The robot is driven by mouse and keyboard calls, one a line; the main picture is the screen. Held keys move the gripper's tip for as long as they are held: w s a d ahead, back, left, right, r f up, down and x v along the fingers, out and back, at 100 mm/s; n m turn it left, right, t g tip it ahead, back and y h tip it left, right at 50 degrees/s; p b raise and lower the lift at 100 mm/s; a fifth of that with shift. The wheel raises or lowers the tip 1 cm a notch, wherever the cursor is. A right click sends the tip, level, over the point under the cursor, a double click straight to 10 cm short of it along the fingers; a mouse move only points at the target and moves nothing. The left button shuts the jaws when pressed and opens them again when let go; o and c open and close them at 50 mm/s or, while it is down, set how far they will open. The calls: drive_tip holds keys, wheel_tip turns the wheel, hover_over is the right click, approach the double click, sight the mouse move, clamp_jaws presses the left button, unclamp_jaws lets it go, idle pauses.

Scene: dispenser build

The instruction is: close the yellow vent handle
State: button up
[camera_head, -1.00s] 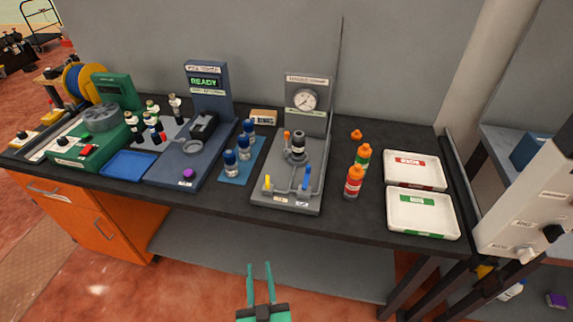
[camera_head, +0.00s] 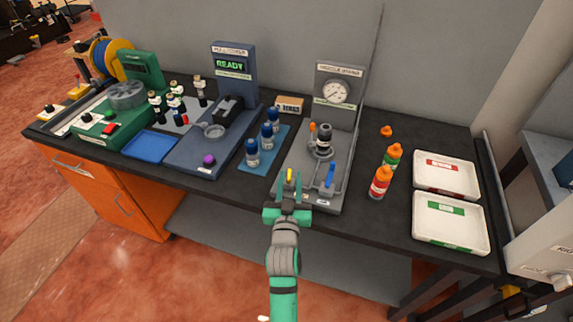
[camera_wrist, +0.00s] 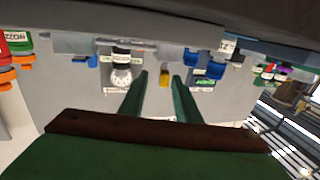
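The yellow vent handle (camera_head: 290,175) stands up at the front left of the grey gauge station (camera_head: 313,196). My gripper (camera_head: 289,181) is at the front edge of that station, its two green fingers apart, one on each side of the yellow handle as seen from the head. The handle's lower part is partly hidden by my gripper.
A blue handle (camera_head: 330,174) stands just right of the yellow one on the same station. A dark-capped vial (camera_head: 324,137) and an orange part (camera_head: 313,129) are behind. Blue-capped bottles (camera_head: 252,153) stand to the left, orange-capped bottles (camera_head: 380,183) to the right.

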drive_tip(key=w, duration=0.6)
drive_tip(key=shift+w, duration=0.25)
drive_tip(key=shift+a, duration=0.3)
drive_tip(key=shift+d, duration=0.15)
drive_tip(key=c, duration=0.7)
drive_tip(key=shift+d, duration=0.3)
clamp_jaws()
